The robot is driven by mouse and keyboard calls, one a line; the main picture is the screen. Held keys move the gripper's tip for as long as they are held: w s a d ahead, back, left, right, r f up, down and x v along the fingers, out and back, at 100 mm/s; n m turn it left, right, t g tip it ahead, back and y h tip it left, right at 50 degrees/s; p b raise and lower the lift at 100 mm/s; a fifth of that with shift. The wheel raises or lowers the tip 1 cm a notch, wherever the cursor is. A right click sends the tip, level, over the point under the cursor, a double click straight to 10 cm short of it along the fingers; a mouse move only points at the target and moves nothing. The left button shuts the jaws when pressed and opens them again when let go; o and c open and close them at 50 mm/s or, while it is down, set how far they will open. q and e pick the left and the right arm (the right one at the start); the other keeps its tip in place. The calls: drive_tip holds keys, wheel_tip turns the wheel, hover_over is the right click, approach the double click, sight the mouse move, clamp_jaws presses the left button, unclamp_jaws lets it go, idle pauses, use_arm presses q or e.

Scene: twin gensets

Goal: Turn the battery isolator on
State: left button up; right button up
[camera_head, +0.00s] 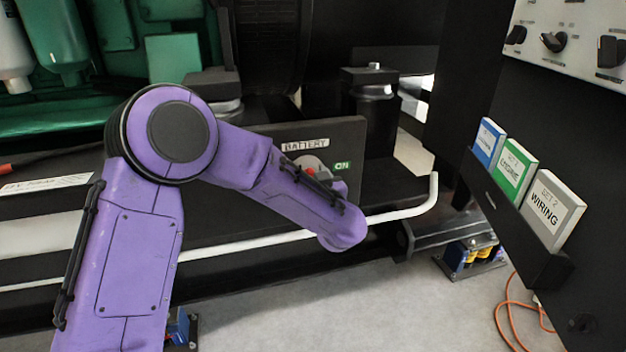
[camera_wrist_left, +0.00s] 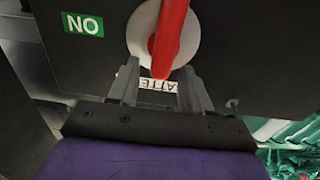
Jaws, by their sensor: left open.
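The battery isolator has a red handle (camera_wrist_left: 168,40) on a round pale disc (camera_wrist_left: 140,35), set in a dark panel (camera_head: 345,140). In the head view the handle (camera_head: 311,171) shows only in part behind my left arm. A "BATTERY" label (camera_head: 305,145) sits above it and a green "ON" label (camera_head: 342,166) to its right. The left wrist view is upside down; the handle runs up and down there, beside the "ON" label. My left gripper (camera_wrist_left: 160,82) is open, its fingers either side of the handle's near end. I see no clear contact. My right gripper is out of view.
A white rail (camera_head: 400,213) crosses in front of the panel and bends up at its right end. Binders (camera_head: 520,170) stand in a dark rack at the right, under a panel with knobs (camera_head: 553,41). An orange cable (camera_head: 510,320) lies on the floor.

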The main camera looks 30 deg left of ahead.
use_arm(q)
drive_tip(key=shift+w+a, duration=0.1)
clamp_jaws()
